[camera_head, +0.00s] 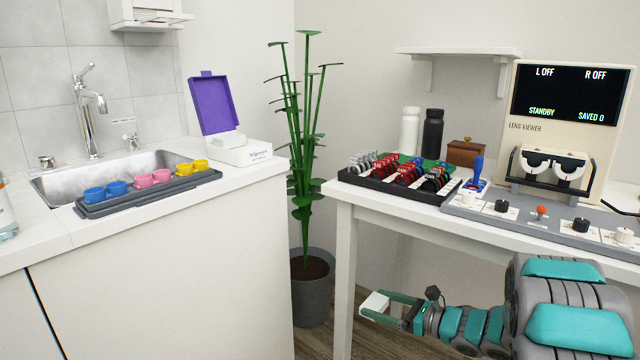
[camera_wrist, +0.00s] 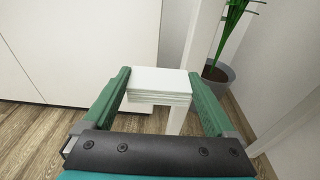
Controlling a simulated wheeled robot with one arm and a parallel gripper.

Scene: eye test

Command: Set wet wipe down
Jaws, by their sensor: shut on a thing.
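My gripper (camera_head: 388,307) is low in the head view, in front of the right table's leg and below its top. Its green fingers are shut on a white folded wet wipe (camera_head: 373,304). In the wrist view the wet wipe (camera_wrist: 160,80) is a flat, layered white block between the two fingers of my gripper (camera_wrist: 160,84), held in the air above the floor. A white wipe box (camera_head: 243,155) with its purple lid (camera_head: 213,104) open stands on the left counter. A white block shows at its opening.
The left counter (camera_head: 150,222) holds a sink (camera_head: 125,170) and a grey tray (camera_head: 150,195) of coloured cups. The right table (camera_head: 400,205) is crowded with a rack of glasses, controls and a lens viewer (camera_head: 570,130). A potted plant (camera_head: 312,300) stands between them.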

